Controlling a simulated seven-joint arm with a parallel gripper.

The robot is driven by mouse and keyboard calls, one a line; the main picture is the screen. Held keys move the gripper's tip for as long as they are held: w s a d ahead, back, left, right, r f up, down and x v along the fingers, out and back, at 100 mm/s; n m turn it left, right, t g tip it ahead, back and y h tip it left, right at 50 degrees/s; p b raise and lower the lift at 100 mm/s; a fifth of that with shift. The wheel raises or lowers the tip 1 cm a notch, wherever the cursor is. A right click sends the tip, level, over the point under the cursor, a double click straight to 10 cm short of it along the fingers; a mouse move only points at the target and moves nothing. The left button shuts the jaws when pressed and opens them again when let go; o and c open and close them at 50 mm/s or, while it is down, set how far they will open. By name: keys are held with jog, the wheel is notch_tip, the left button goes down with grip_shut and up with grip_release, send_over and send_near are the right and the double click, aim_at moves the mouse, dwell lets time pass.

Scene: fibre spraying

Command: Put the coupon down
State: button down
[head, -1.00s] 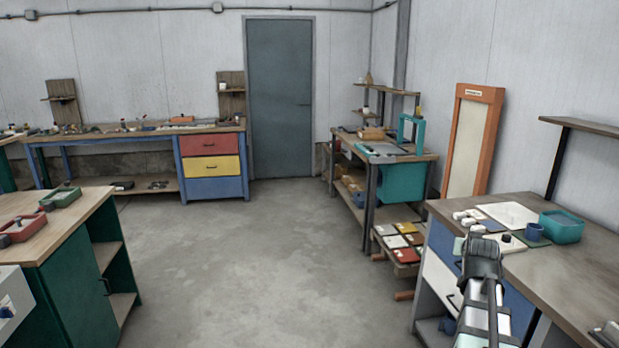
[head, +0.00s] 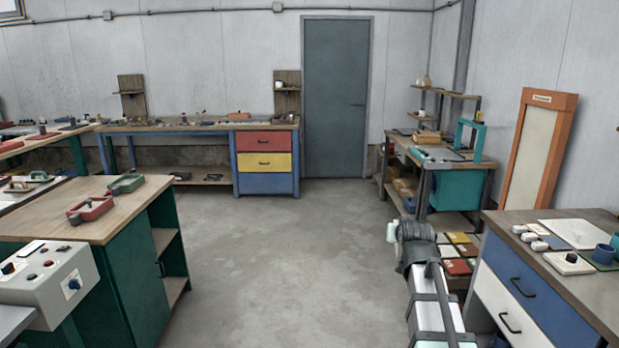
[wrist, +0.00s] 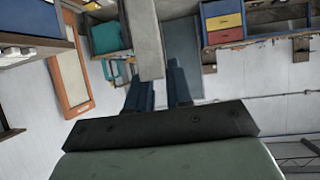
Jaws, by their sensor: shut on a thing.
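The coupon (wrist: 146,38) looks like a flat grey strip in the wrist view. It sticks out beyond the two dark blue fingers of my gripper (wrist: 160,72), which is shut on it. The coupon is held in the air, with no surface touching it in view. In the head view my arm's end (head: 416,240) is at the lower right, in front of the low rack and left of the right-hand bench. The fingers are hidden there. A small pale piece shows at its left side; I cannot tell whether it is the coupon.
A low rack (head: 458,267) carries coloured panels. At left stand a green-sided bench (head: 100,215) and a control box (head: 48,285). The floor (head: 280,260) between is clear.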

jog(key=w+a+n+y, duration=0.1)
jog(key=a, duration=0.8)
jog(key=shift+r, duration=0.35)
